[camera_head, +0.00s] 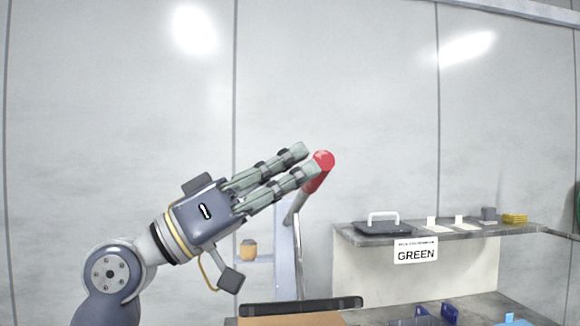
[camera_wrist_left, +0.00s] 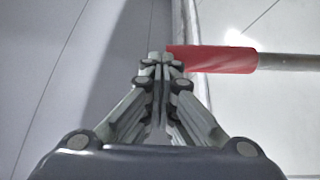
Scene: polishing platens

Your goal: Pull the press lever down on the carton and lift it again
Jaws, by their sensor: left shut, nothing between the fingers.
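The press lever (camera_head: 297,205) is a grey rod with a red grip (camera_head: 322,162) at its upper end, and it stands raised and tilted. My left gripper (camera_head: 308,160) is shut and empty, with its fingertips just left of the red grip. In the left wrist view the shut fingertips (camera_wrist_left: 160,57) lie beside the end of the red grip (camera_wrist_left: 212,59); I cannot tell whether they touch. The carton (camera_head: 290,320) shows only as a brown top edge at the bottom, below a dark press plate (camera_head: 301,306). My right gripper is not in view.
A grey shelf (camera_head: 480,235) at the right bears a black case (camera_head: 383,227) with a white handle, small white blocks and a yellow stack (camera_head: 514,218). A sign (camera_head: 416,251) reads GREEN. Blue parts (camera_head: 449,313) lie lower right.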

